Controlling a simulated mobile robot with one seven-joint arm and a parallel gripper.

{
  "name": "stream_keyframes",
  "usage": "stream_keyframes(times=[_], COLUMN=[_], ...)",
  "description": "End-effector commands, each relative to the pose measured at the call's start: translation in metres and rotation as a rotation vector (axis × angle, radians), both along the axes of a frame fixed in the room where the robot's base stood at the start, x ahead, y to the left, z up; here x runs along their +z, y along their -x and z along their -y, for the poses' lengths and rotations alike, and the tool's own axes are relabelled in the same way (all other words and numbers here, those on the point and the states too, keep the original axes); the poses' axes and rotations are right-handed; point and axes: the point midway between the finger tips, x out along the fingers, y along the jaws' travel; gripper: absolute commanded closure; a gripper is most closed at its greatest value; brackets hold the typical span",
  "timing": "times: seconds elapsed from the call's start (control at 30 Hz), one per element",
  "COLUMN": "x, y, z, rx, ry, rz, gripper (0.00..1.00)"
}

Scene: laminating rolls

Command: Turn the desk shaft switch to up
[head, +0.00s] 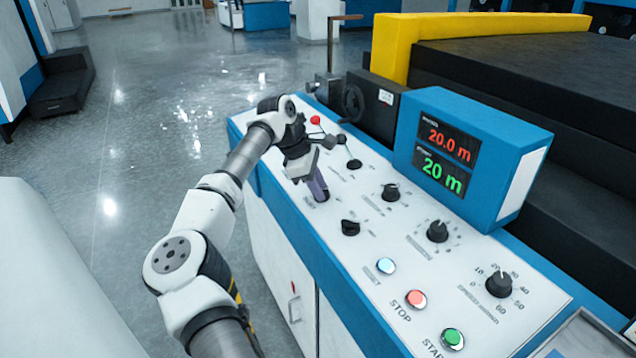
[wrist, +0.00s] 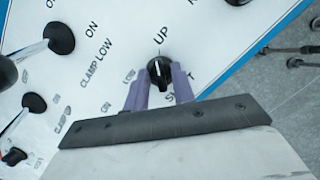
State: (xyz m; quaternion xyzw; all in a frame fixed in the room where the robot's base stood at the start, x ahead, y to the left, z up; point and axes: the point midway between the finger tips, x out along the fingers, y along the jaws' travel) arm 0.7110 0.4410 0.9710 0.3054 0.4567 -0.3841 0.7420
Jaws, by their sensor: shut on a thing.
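The shaft switch is a black knob (wrist: 159,68) with a white pointer line, on the white desk panel in the wrist view. The line points toward the printed word UP. A label beneath it, partly hidden by my fingers, begins with S and ends with T. My gripper (wrist: 160,88) has its purple fingers on both sides of the knob and is shut on it. In the head view my gripper (head: 318,189) reaches down to the far left part of the panel, and the fingers mostly hide the knob there.
Levers stand near my gripper, one with a red ball (head: 315,120); a black lever knob (wrist: 60,38) shows in the wrist view. Other dials (head: 437,231) and the reset, stop (head: 416,299) and start buttons sit nearer. A blue display box (head: 475,150) rises at the right.

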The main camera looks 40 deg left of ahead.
Motion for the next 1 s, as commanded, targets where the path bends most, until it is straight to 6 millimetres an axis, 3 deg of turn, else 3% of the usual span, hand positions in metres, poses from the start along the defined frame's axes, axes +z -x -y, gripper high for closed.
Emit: stream_keyframes(times=[0.33,0.87,0.9,1.0], x=[0.0017,0.0011,0.0011,0.001], y=[-0.0011,-0.0011,-0.0011,-0.001], z=[-0.0001,-0.0003,-0.0003,-0.0002], rx=[-0.137,-0.162,-0.162,-0.161], ry=[-0.022,-0.028,-0.028,-0.028], rz=[0.012,0.014,0.014,0.013], gripper=[0.97,0.97,0.73,0.68])
